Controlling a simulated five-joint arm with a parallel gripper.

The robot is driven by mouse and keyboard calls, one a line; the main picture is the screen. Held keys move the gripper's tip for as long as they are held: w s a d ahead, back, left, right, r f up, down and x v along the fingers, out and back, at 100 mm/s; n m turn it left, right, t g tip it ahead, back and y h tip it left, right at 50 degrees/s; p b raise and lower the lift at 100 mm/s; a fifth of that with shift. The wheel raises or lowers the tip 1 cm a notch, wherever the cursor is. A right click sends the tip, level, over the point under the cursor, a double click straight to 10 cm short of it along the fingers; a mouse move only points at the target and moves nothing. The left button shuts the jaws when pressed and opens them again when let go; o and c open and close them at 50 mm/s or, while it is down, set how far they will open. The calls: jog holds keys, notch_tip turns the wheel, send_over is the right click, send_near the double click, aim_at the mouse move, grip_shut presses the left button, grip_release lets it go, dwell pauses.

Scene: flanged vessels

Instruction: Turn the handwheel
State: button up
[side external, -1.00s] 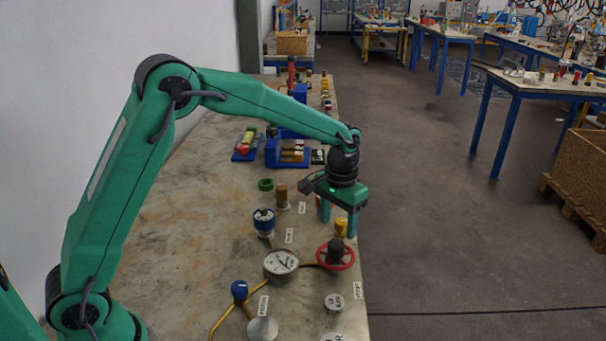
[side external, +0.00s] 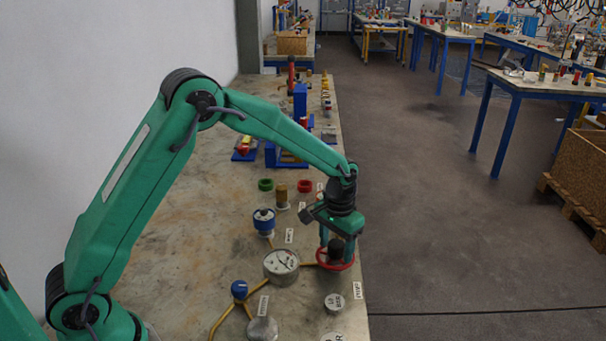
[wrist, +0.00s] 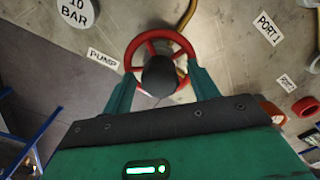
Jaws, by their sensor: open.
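The red handwheel (side external: 336,262) with a dark round hub stands near the right edge of the bench. In the wrist view the handwheel (wrist: 161,40) shows its red rim and spokes, with the dark hub (wrist: 159,76) between my fingers. My gripper (side external: 336,240) points down over the handwheel in the side view. Its two green fingers (wrist: 160,92) are open, one on each side of the hub, their tips close to the rim. I cannot tell whether they touch the wheel.
A round gauge (side external: 281,265) stands just left of the handwheel, with a brass pipe (side external: 312,263) between. A red ring (side external: 305,186) lies behind. The bench edge is close on the right.

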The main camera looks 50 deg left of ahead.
jog(key=c, duration=1)
jog(key=shift+m, duration=0.4)
jog(key=m, duration=0.3)
jog(key=shift+m, duration=0.3)
jog(key=m, duration=0.9)
jog(key=shift+m, duration=2.2)
